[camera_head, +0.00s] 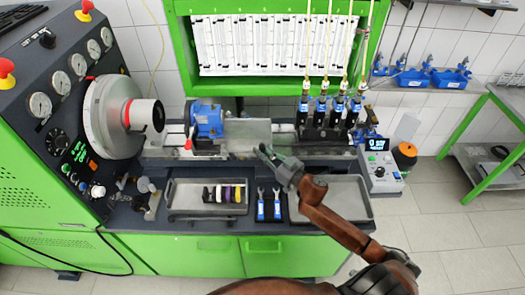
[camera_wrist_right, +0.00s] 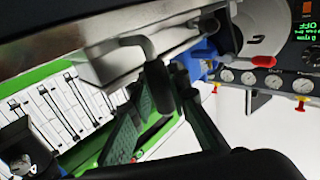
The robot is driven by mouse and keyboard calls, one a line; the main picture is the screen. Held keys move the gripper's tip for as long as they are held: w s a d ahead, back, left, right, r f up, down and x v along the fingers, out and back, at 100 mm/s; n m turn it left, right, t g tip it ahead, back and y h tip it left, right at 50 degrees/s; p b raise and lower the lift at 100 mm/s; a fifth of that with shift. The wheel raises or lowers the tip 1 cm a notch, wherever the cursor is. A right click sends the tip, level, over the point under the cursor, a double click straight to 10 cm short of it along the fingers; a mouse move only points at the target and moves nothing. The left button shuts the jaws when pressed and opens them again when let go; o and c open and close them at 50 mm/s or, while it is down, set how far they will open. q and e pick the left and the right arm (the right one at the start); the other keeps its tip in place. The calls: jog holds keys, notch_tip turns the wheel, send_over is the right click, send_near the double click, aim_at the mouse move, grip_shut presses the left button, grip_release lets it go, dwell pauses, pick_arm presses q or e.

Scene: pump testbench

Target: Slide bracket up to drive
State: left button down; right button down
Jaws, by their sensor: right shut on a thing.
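The grey bracket (camera_head: 248,133) stands on the bench rail, with a blue unit (camera_head: 207,121) directly to its left. The drive, a large round disc (camera_head: 113,115) with a black-and-white coupling, is further left, with a space between it and the blue unit. My right gripper (camera_head: 266,153) is at the front right of the bracket. The exact contact is partly hidden. My left gripper is not in view.
A red-tipped lever (camera_head: 188,144) projects in front of the blue unit. Several blue-and-black injectors (camera_head: 328,110) stand on the right of the rail. Below are a tray (camera_head: 182,205) with coloured rings, two wrenches (camera_head: 269,203) and another tray (camera_head: 358,197).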

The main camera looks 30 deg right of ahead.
jog(key=p, duration=0.3)
send_over(234, 151)
jog(key=s+a, duration=0.1)
jog(key=s, duration=0.3)
jog(key=shift+s+a+r, duration=0.1)
jog(key=shift+s+r, duration=0.05)
jog(key=shift+s, duration=0.05)
jog(key=shift+w+a, duration=0.2)
jog(key=shift+a, duration=0.15)
jog(key=c, duration=1.8)
grip_release()
jog(key=shift+d, duration=0.1)
jog(key=shift+s, duration=0.1)
jog(key=shift+s, duration=0.1)
jog(key=v, duration=1.1)
jog(key=shift+s+d, duration=0.25)
jog(key=shift+s, duration=0.1)
